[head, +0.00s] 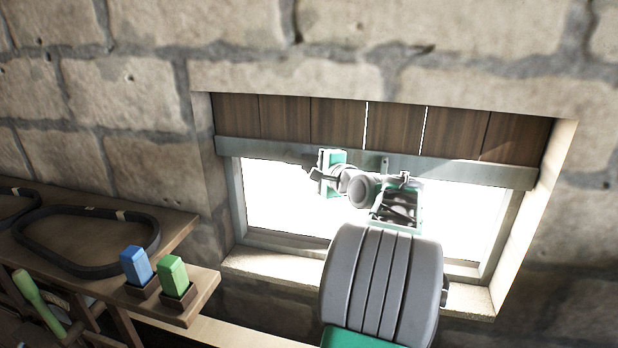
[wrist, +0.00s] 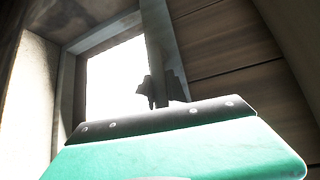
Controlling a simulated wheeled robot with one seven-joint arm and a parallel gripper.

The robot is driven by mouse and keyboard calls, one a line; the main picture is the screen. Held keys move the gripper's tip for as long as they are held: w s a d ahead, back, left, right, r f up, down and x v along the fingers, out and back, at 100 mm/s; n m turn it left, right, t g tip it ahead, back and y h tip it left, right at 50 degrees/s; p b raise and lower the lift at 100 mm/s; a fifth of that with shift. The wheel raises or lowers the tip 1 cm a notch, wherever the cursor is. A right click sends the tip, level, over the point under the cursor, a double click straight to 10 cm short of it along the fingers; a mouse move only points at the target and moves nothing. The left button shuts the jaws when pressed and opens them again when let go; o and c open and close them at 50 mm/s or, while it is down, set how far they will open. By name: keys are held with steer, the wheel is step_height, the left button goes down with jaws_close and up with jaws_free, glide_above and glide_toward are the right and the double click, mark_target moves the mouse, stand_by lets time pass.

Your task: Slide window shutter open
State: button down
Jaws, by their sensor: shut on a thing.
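The window shutter (head: 337,124) is made of brown wooden planks with a grey metal rail (head: 460,170) along its lower edge. It covers the upper part of the window opening (head: 280,200), and bright light fills the opening below it. My gripper (head: 315,168) is at the rail, left of its middle, and shut on it or on a handle there; its fingers are small and partly lost in glare. In the wrist view, the dark fingers (wrist: 160,90) meet the rail (wrist: 160,35), with the planks (wrist: 225,40) to the right. The exact grip contact is hidden.
A stone wall (head: 130,95) surrounds the window recess. At the lower left, a wooden shelf (head: 190,215) holds a black belt (head: 85,270) and blue (head: 136,265) and green (head: 172,272) blocks in holders. A green-handled tool (head: 35,300) is below. My arm crosses the window's lower part.

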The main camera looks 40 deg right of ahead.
mark_target(310, 134)
step_height(310, 134, up, 8)
steer(key=p, duration=0.3)
steer(key=shift+r+p, duration=0.25)
steer(key=shift+p, duration=0.05)
steer(key=c, duration=1.6)
jaws_free()
steer(key=shift+f, duration=0.1)
steer(key=shift+s, duration=0.1)
steer(key=shift+s+b, duration=0.3)
steer(key=shift+s, duration=0.05)
steer(key=b+v, duration=0.2)
steer(key=v, duration=0.5)
